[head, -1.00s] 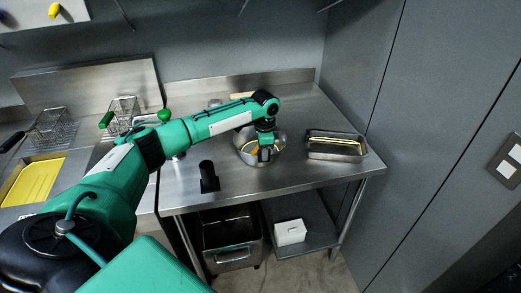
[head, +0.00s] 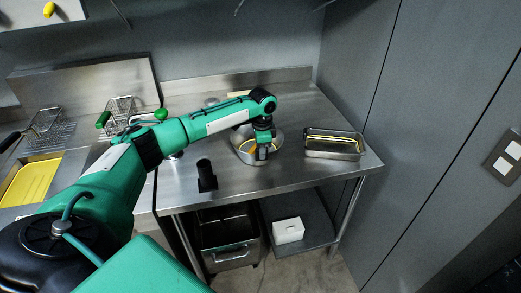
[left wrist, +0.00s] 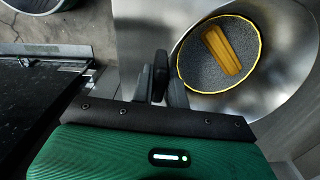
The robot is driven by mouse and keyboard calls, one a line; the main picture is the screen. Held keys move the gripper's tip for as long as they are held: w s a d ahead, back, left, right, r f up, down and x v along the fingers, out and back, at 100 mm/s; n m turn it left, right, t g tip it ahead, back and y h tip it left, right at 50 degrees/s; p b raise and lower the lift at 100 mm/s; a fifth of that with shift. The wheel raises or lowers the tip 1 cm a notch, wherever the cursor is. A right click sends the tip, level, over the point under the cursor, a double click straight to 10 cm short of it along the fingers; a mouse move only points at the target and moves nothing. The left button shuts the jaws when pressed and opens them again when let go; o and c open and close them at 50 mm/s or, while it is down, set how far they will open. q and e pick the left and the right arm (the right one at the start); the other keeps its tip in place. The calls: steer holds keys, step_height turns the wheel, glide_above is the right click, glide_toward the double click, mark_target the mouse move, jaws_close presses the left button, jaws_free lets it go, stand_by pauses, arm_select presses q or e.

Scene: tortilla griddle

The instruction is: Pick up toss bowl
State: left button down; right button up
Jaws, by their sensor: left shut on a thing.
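The toss bowl (head: 279,141) is a round metal bowl on the steel table in the head view, partly hidden by my left gripper. My left gripper (head: 262,153) points down at the bowl's near side and is shut on its wall. In the left wrist view the bowl (left wrist: 285,98) fills the right side, and the gripper's fingers (left wrist: 160,78) are at its edge. A grey speckled round surface with a yellow edge shows inside it, with a yellow block-like piece (left wrist: 222,50) on top. I cannot tell whether the bowl is clear of the table. My right gripper is not in view.
A rectangular metal pan (head: 334,154) stands right of the bowl. A black upright holder (head: 206,176) stands to the left. Fryer baskets (head: 47,127) and a yellow tray (head: 30,182) are further left. The table (head: 300,95) is clear behind the pan.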

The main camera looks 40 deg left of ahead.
arm_select(q)
step_height(320, 180, up, 20)
steer(key=b, duration=0.3)
steer(key=shift+b, duration=0.3)
